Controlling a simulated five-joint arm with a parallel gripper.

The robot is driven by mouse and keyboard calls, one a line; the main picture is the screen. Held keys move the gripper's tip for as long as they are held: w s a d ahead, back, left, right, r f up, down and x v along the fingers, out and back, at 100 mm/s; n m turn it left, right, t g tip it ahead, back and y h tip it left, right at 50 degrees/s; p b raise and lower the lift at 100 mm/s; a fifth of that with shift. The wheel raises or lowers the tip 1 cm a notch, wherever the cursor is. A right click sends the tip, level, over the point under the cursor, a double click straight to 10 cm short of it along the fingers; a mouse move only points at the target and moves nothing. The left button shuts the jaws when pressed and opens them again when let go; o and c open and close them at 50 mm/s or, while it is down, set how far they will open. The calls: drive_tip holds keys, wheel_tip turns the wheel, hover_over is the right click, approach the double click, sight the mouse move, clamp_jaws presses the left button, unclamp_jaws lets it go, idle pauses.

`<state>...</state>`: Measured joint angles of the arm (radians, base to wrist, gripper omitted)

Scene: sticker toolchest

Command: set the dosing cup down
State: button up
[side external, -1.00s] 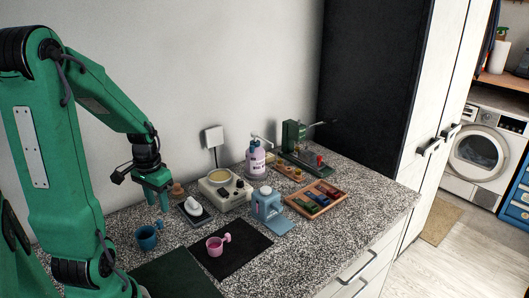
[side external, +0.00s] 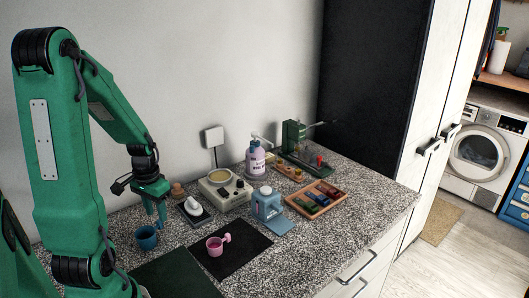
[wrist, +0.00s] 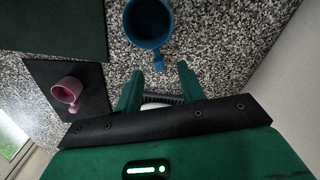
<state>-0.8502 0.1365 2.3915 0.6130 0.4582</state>
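Two small handled cups show. A blue cup (side external: 147,239) stands upright on the speckled counter at the left; in the wrist view the blue cup (wrist: 148,22) has its handle pointing toward my fingers. A pink cup (side external: 214,246) stands on a black mat (side external: 240,258), and also shows in the wrist view (wrist: 66,91). My gripper (side external: 158,217) is just behind and above the blue cup. Which cup is the dosing cup is unclear.
A dark green mat (side external: 175,276) lies at the front.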

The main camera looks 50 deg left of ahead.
sight(159, 223)
drive_tip(key=shift+f, duration=0.15)
drive_tip(key=shift+f, duration=2.45)
clamp_jaws()
